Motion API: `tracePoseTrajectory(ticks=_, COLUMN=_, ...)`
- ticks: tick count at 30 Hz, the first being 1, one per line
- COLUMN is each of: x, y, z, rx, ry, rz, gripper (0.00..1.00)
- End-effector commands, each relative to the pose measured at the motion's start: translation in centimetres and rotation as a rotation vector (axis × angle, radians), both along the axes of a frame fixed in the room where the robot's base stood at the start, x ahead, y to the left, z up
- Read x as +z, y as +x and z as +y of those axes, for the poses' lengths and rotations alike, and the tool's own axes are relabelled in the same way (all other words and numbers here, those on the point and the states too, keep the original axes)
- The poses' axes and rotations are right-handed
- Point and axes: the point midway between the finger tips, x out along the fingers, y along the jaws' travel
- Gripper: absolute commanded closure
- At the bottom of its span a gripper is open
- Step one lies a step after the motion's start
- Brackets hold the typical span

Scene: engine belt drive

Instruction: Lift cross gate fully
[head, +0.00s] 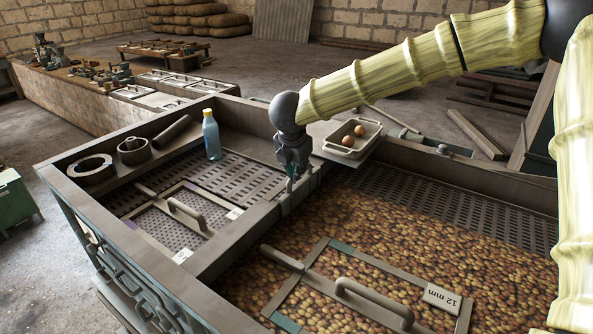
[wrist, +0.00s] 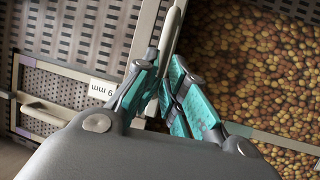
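The cross gate (head: 287,203) appears to be the narrow upright piece at the divider between the two bins, directly below my gripper (head: 291,172) in the head view. Most of it is hidden there by the gripper. In the wrist view a pale grey bar handle (wrist: 170,32) stands at the divider, its lower end running behind the fingertips. My gripper's teal-padded fingers (wrist: 166,66) are close together at that end, with a narrow gap between them. I cannot tell whether they grip the handle or only stand beside it.
The right bin is full of brown round produce (head: 350,220), with a handled 12 mm screen (head: 375,260) on top. The left bin has a handled perforated screen (head: 180,220). A blue bottle (head: 211,137) stands behind it. A tray (head: 350,145) with two brown eggs sits behind my gripper.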

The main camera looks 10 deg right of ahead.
Motion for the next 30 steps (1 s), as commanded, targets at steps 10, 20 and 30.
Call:
tracePoseTrajectory(ticks=10, x=-1.1, y=-0.3, z=-0.4, rx=-0.003, ry=-0.005, rz=0.014, gripper=0.65)
tracePoseTrajectory(ticks=20, x=-0.8, y=-0.3, z=-0.1, rx=-0.001, ry=-0.003, rz=0.012, gripper=0.65)
tracePoseTrajectory(ticks=30, x=0.3, y=-0.7, z=0.0, rx=-0.001, ry=-0.003, rz=0.011, gripper=0.65)
